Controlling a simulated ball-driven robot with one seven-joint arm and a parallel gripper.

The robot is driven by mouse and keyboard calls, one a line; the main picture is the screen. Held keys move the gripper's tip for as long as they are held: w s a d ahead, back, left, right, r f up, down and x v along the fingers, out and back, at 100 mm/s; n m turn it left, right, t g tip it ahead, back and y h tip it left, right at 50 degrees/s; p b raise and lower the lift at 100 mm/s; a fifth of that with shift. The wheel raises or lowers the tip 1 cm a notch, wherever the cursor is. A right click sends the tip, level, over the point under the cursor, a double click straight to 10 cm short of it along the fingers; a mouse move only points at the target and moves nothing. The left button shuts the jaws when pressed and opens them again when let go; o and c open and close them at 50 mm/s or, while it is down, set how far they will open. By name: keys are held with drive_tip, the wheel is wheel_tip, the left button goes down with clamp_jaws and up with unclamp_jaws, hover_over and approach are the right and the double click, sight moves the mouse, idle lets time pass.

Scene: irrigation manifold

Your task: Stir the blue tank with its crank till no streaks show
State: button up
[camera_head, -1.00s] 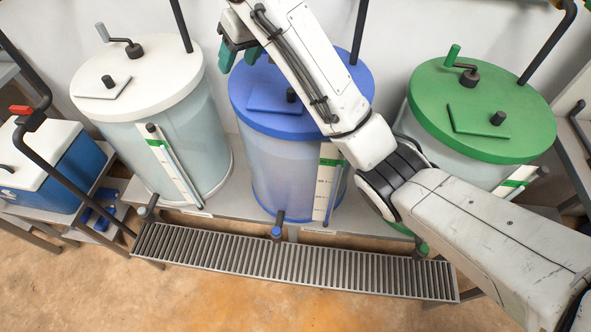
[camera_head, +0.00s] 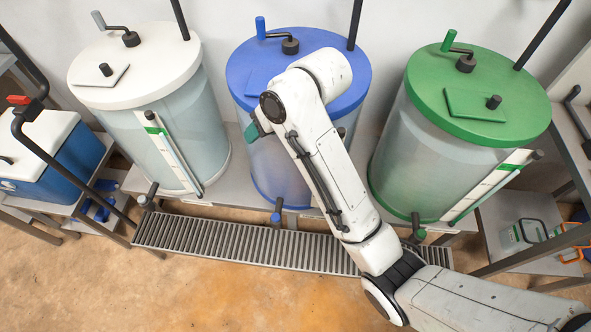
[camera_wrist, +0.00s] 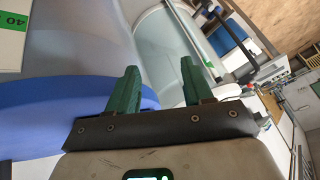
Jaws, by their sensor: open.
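The blue tank (camera_head: 279,173) stands in the middle with a blue lid (camera_head: 240,72). Its crank (camera_head: 290,45) is at the back of the lid: a dark hub, a short arm and an upright blue handle (camera_head: 260,28) to the left. The tank wall looks pale and cloudy blue; my arm covers much of it, so I cannot tell whether streaks show. My gripper (camera_head: 254,128) is at the lid's front left edge, well apart from the crank. In the wrist view its green fingers (camera_wrist: 157,78) are spread and empty, close to the blue lid (camera_wrist: 60,118).
A white-lidded tank (camera_head: 178,150) stands left and a green-lidded tank (camera_head: 425,150) right, each with a crank. Black posts rise behind the lids. A grated drain (camera_head: 240,240) runs in front. A blue cooler (camera_head: 70,160) stands far left.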

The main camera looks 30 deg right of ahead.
drive_tip(key=s+d+f, duration=0.3)
drive_tip(key=s+f, duration=0.4)
drive_tip(key=s, duration=0.1)
drive_tip(key=shift+f+m+h+b, duration=0.3)
drive_tip(key=shift+m+h+b, duration=0.1)
drive_tip(key=shift+b, duration=0.05)
